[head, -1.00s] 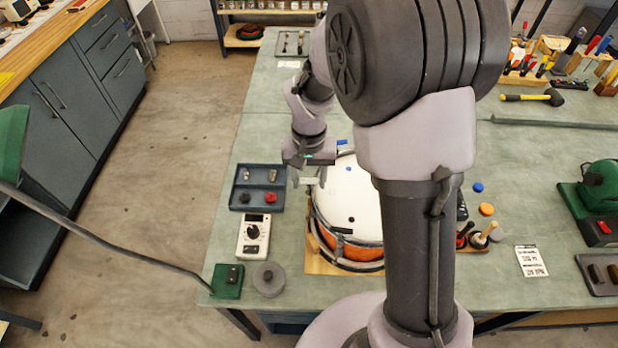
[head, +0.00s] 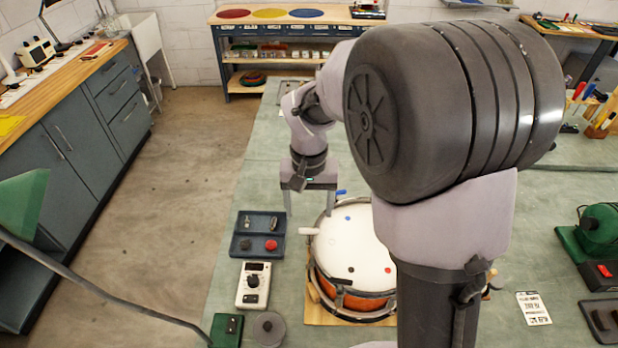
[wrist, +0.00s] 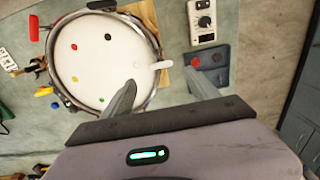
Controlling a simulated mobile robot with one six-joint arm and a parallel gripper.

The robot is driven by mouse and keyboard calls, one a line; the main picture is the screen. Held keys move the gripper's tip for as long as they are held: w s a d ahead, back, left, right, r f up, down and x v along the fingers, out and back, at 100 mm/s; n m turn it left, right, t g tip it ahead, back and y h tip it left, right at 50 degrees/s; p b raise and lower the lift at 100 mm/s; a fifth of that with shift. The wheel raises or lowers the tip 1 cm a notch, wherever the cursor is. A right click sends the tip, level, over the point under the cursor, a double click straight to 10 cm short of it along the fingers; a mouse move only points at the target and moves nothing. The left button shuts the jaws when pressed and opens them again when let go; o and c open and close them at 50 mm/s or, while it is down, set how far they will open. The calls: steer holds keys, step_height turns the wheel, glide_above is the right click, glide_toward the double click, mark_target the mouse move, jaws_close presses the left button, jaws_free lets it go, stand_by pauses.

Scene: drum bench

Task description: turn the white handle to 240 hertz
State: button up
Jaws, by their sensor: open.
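The white handle (head: 309,231) sticks out from the left rim of the drum (head: 352,243) in the head view. The drum has a white head, coloured dots and an orange shell. In the wrist view, the white handle (wrist: 160,65) points right from the rim. My gripper (head: 310,212) is open and empty, pointing down above the drum's left edge, apart from the handle. In the wrist view, the handle shows just beyond the gap between the fingers (wrist: 161,82). A white meter (head: 254,286) with a dial and dark display stands left of the drum; its reading is too small to read.
A blue-grey tray (head: 257,245) with small parts and knobs lies left of the drum. A green box (head: 226,330) and a grey disc (head: 268,328) are near the front left.

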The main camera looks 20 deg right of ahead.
step_height(320, 180, up, 8)
steer(key=p, duration=0.1)
steer(key=shift+r+p, duration=0.25)
steer(key=shift+p, duration=0.15)
